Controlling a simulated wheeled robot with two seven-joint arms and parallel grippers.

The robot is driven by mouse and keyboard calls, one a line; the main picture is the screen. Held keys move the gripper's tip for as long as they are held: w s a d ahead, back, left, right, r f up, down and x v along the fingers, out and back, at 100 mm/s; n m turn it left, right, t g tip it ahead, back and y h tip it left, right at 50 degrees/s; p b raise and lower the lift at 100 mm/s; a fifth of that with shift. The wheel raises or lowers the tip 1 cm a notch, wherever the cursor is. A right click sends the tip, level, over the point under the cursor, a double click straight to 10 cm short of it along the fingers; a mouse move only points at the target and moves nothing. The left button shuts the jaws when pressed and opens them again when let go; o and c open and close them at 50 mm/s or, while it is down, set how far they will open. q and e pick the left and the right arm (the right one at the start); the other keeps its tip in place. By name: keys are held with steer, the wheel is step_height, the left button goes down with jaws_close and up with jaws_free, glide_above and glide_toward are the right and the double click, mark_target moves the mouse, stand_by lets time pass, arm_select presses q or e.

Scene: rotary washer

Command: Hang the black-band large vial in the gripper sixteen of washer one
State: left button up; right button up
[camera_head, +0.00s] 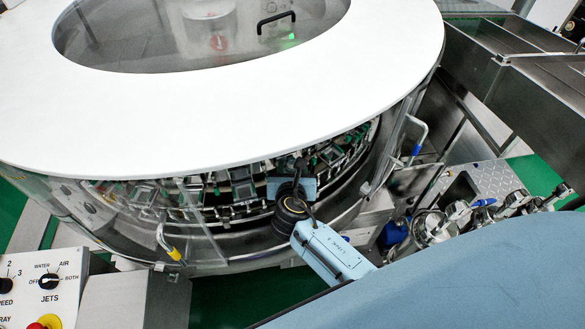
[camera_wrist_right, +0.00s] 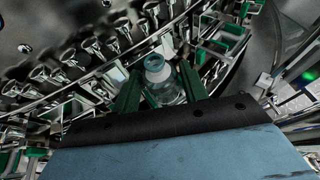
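The washer (camera_head: 250,110) fills the left and middle of the head view, with a white ring top and a ring of metal grippers (camera_head: 240,190) under it. My right gripper (camera_head: 299,166) reaches in under the white top, at the ring's front right; its fingertips are hard to make out there. In the right wrist view a clear glass vial (camera_wrist_right: 165,92) sits between its two green fingers, which are close against its sides. The vial's open neck points away from the palm, towards the washer grippers. No black band shows on it, and no gripper number is readable. My left gripper is out of view.
Several washer grippers (camera_wrist_right: 110,40) crowd around the vial in the right wrist view. A clear guard with a yellow-tipped handle (camera_head: 172,250) stands at the washer's front. A control panel (camera_head: 40,285) is at lower left, and metal rails (camera_head: 520,70) are at right.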

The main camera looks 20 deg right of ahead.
steer(key=shift+r, duration=0.15)
steer(key=shift+s+a+r, duration=0.1)
steer(key=shift+s+r, duration=0.1)
steer(key=p+v, duration=0.1)
steer(key=v, duration=1)
steer(key=s+f+m+g+y, duration=0.25)
steer(key=s+f+m, duration=0.3)
steer(key=f, duration=0.75)
steer(key=s+f+m+g+y, duration=0.2)
steer(key=s+f+m+g, duration=0.3)
steer(key=f, duration=0.7)
steer(key=s+d+f+m+g, duration=0.1)
steer(key=s+d+f+m, duration=0.1)
steer(key=s+f+m, duration=0.2)
steer(key=s+d+f+m+g+y, duration=0.1)
steer(key=s+d+f+m, duration=0.2)
steer(key=s, duration=0.9)
steer(key=s+d+f+m+g, duration=0.1)
steer(key=s+d+f+m, duration=0.2)
steer(key=s+f+m, duration=0.4)
steer(key=s+m, duration=0.2)
steer(key=m, duration=0.1)
steer(key=shift+m, duration=0.35)
steer(key=shift+f+g+y, duration=0.15)
steer(key=shift+g+y, duration=0.1)
